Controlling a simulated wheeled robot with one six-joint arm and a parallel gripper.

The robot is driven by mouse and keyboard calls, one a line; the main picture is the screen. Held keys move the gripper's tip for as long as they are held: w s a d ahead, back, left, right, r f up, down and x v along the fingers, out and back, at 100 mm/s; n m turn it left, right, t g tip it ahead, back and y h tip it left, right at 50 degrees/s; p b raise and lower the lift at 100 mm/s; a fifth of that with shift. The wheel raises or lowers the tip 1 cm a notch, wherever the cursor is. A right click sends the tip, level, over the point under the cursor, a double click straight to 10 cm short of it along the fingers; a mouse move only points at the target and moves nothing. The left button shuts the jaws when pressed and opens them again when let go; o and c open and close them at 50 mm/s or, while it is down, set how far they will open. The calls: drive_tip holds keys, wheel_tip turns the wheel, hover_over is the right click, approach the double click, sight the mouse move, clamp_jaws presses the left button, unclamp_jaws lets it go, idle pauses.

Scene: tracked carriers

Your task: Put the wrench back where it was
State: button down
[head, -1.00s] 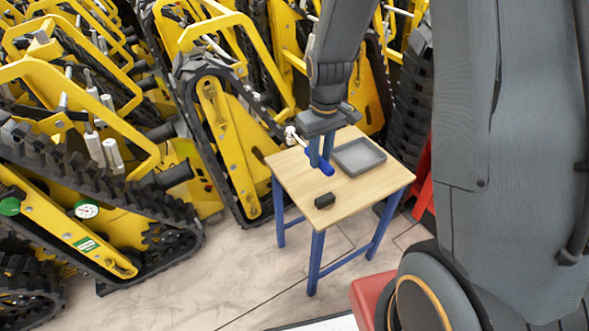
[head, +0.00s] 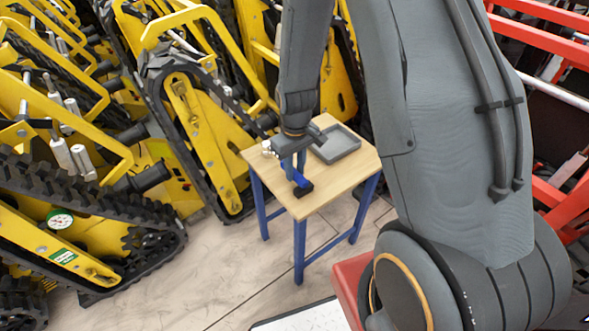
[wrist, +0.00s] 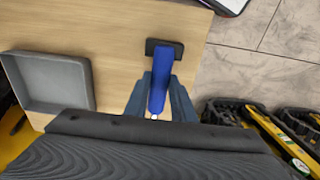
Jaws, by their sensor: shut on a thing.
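The wrench has a blue handle (head: 301,179) and a pale metal head (head: 267,148); in the head view it sits at my gripper above the wooden table. My gripper (head: 294,166) is shut on the wrench. In the wrist view the blue handle (wrist: 162,72) points out between the two fingers of my gripper (wrist: 161,98). The handle overlaps a small dark block (wrist: 150,46) on the table, which also shows in the head view (head: 306,191). I cannot tell whether handle and block touch. Most of the wrench head is hidden in the wrist view.
The wooden table (head: 330,188) has blue legs. A shallow grey tray (wrist: 83,78) lies on it, empty as far as I see. Yellow tracked carriers (head: 190,105) stand close at the left and behind. Red frames (head: 565,205) stand at the right. The front tabletop is clear.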

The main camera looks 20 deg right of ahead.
drive_tip(key=c, duration=1.5)
unclamp_jaws()
drive_tip(key=shift+f, duration=0.1)
wheel_tip(320, 180, up, 11)
drive_tip(key=s+d+r+m, duration=0.1)
drive_tip(key=s+r, duration=0.2)
drive_tip(key=s, duration=0.2)
drive_tip(key=s+d+r+m, duration=0.1)
drive_tip(key=s+r+m, duration=0.1)
drive_tip(key=s, duration=0.4)
drive_tip(key=s+r+m, duration=0.1)
drive_tip(key=s+r, duration=0.3)
drive_tip(key=s, duration=0.2)
drive_tip(key=shift+d+m, duration=0.4)
drive_tip(key=shift+a+r, duration=0.1)
